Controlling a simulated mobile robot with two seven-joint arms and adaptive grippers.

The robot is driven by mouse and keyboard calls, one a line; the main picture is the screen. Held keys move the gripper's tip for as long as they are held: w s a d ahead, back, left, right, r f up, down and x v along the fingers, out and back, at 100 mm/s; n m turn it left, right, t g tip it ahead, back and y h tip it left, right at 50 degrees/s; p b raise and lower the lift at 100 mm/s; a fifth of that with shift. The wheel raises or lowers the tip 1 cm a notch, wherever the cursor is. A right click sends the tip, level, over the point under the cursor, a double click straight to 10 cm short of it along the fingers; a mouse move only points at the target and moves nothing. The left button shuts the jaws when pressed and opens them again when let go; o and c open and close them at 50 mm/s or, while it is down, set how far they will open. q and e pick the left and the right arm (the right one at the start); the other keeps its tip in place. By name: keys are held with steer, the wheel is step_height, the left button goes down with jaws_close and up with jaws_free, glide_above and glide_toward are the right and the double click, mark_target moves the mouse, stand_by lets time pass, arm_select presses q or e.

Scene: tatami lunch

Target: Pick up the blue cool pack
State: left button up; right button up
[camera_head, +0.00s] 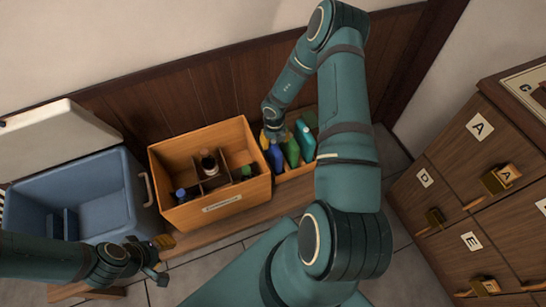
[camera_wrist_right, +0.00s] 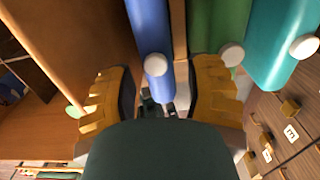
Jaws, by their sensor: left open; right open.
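The blue cool pack (camera_head: 277,160) stands at the left end of a small wooden crate (camera_head: 296,174), beside a green pack (camera_head: 291,152) and a teal pack (camera_head: 306,142). In the right wrist view the blue pack (camera_wrist_right: 148,25) shows a round white cap, between and just beyond the open yellow fingertips. My right gripper (camera_head: 273,137) is over the left end of the crate, open, with nothing visibly held. Whether a finger touches the blue pack is unclear. My left gripper (camera_head: 163,259) is open and empty, low in front of the blue cooler and the larger wooden box.
A larger wooden box (camera_head: 220,204) with dividers and bottles stands just left of the crate. An open blue cooler (camera_head: 103,165) with a white lid (camera_head: 52,135) is at the far left. A drawer cabinet (camera_head: 450,195) stands at right. Wood panelling (camera_head: 190,95) is close behind.

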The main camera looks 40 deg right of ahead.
steer(key=f, duration=0.2)
steer(key=f+b, duration=0.1)
steer(key=f, duration=0.1)
steer(key=w+f+b, duration=0.1)
steer(key=f, duration=0.1)
steer(key=shift+f, duration=0.25)
steer(key=shift+c, duration=0.4)
steer(key=shift+r, duration=0.1)
jaws_close()
